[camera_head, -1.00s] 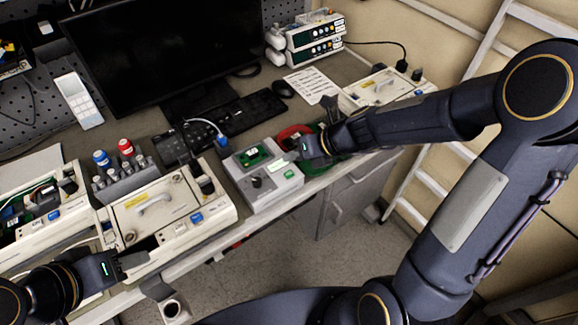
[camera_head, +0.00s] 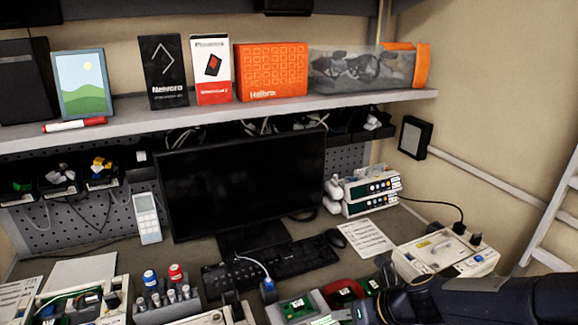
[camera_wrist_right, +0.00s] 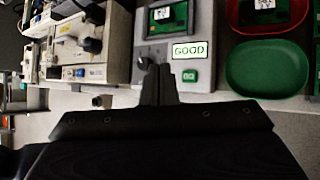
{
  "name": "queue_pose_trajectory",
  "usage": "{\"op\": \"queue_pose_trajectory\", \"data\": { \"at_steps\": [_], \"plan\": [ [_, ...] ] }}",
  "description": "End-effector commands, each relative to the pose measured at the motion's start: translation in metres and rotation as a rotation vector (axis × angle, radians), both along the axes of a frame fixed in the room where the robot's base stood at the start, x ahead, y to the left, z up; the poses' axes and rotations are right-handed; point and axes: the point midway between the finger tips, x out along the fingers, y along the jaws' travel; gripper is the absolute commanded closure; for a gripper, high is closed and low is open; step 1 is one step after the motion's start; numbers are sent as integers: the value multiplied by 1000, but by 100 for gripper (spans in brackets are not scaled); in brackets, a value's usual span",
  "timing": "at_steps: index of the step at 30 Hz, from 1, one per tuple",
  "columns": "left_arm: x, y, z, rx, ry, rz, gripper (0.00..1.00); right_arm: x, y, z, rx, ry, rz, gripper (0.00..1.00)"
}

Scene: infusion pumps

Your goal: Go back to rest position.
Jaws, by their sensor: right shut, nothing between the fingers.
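My right arm reaches in from the lower right in the head view, and its gripper (camera_head: 352,313) shows at the bottom edge, partly cut off. In the right wrist view the two fingers (camera_wrist_right: 158,84) are together with nothing between them. They are in front of a grey test device (camera_wrist_right: 204,22) whose display reads GOOD. That device also shows at the bottom of the head view (camera_head: 318,300), with a green circuit board (camera_head: 297,308) on it. My left gripper is outside both views.
A red tray (camera_wrist_right: 237,16) and a green tray (camera_wrist_right: 266,70) lie right of the test device. White pump housings (camera_head: 446,256) stand on the bench. A monitor (camera_head: 240,180), keyboard (camera_head: 275,262) and stacked pumps (camera_head: 372,190) are behind. A shelf (camera_head: 220,118) with boxes runs above.

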Motion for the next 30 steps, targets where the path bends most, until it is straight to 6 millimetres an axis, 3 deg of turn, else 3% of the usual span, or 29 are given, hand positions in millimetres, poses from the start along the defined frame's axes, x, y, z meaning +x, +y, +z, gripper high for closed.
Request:
{"op": "queue_pose_trajectory", "data": {
  "at_steps": [5,9,15,18,23,30],
  "plan": [
    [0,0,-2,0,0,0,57,-47,-9,49,-278,-407,457,100],
    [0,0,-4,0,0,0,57,-103,-22,74,-615,-789,963,100],
    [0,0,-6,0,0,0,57,-171,-45,78,-1055,-1146,1631,100],
    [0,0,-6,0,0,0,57,-191,-55,73,-1191,-1221,1870,100],
    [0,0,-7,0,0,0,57,-205,-64,69,-1286,-1261,2066,100],
    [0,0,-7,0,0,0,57,-206,-65,68,-1294,-1265,2090,100]
  ]
}}
